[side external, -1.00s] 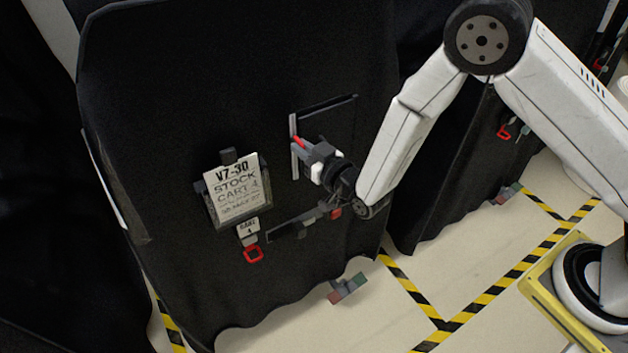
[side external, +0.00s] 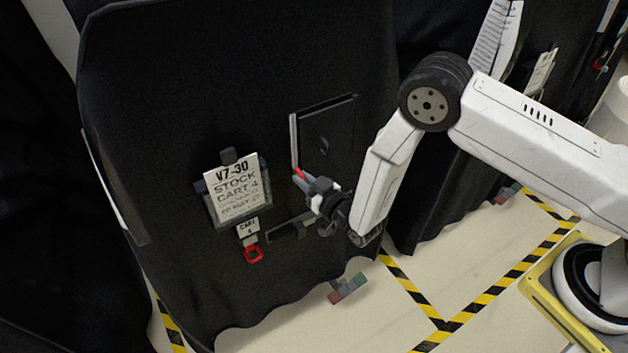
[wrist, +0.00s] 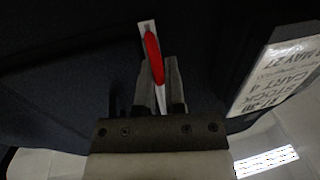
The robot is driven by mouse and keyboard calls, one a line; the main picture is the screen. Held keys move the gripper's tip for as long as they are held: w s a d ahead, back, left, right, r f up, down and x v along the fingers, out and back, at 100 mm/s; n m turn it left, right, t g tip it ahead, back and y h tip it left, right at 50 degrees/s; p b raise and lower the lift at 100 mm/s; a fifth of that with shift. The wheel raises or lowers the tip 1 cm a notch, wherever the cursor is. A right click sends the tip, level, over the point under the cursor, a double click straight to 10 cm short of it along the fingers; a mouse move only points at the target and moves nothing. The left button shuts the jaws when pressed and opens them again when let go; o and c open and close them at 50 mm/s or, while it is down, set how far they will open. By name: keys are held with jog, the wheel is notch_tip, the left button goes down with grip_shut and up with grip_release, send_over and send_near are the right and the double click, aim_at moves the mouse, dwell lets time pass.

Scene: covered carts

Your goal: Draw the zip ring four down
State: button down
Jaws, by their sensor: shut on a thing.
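The black cover of cart 4 (side external: 160,110) fills the left and middle of the side view. A pale upright zip strip (side external: 293,140) runs down it at the left edge of a dark rectangular panel (side external: 330,135). My gripper (side external: 303,180) is at the lower end of this strip, shut on the red zip ring (side external: 299,173). In the wrist view the red zip ring (wrist: 153,58) shows edge-on between the two fingers, against a pale strip. The fingers hide part of the ring.
A sign reading V7-30 STOCK CART 4 (side external: 238,190) hangs left of my gripper. Below it hang a small tag (side external: 248,228) and another red ring (side external: 253,254). A dark bar (side external: 285,230) lies just below my gripper. Another covered cart (side external: 440,190) stands to the right.

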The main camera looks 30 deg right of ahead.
jog(key=shift+w+r, duration=0.1)
jog(key=c, duration=1)
grip_release()
jog(key=shift+s, duration=0.2)
jog(key=s+d, duration=0.1)
jog(key=s, duration=0.6)
jog(key=shift+s+d, duration=0.2)
jog(key=shift+d, duration=0.05)
